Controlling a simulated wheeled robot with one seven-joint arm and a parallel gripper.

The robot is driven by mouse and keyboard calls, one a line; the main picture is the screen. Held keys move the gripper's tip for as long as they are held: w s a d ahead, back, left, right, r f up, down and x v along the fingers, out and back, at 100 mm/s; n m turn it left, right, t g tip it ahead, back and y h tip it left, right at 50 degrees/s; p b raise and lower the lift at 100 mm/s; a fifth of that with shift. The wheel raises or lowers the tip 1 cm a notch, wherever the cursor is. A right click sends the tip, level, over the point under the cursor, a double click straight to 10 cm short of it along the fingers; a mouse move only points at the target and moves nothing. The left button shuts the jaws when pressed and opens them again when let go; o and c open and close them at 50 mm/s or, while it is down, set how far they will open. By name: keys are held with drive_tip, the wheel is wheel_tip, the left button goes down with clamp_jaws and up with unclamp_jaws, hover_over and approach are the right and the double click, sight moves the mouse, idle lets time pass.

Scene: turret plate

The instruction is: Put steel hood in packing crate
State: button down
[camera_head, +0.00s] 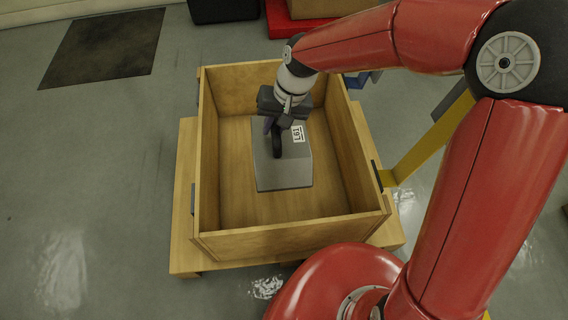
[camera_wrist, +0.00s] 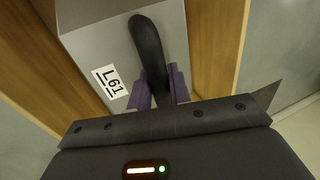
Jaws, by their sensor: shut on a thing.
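The steel hood (camera_head: 285,172) is a grey box-like cover with a black handle and a white L61 label. It is inside the walls of the wooden packing crate (camera_head: 290,234). Whether it touches the crate floor I cannot tell. My gripper (camera_head: 275,128) is above the hood and shut on its black handle. In the wrist view, the purple fingers of my gripper (camera_wrist: 160,92) close around the handle of the hood (camera_wrist: 100,45). Part of the hood's top is hidden by the gripper.
The crate stands on a wooden pallet (camera_head: 185,240). A yellow post (camera_head: 428,140) stands to its right. A dark mat (camera_head: 105,45) lies on the floor at the far left. A black box (camera_head: 224,10) and a red base (camera_head: 290,22) are behind the crate.

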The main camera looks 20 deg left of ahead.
drive_tip(key=shift+w+f+b, duration=0.2)
drive_tip(key=shift+f+b, duration=0.1)
drive_tip(key=shift+f, duration=0.7)
wheel_tip(320, 180, down, 20)
drive_tip(key=b, duration=0.4)
drive_tip(key=shift+r, duration=0.2)
drive_tip(key=c, duration=1.3)
unclamp_jaws()
drive_tip(key=shift+f, duration=0.1)
drive_tip(key=p+v, duration=0.2)
drive_tip(key=v, duration=1)
drive_tip(key=shift+p, duration=0.35)
drive_tip(key=shift+d, duration=0.1)
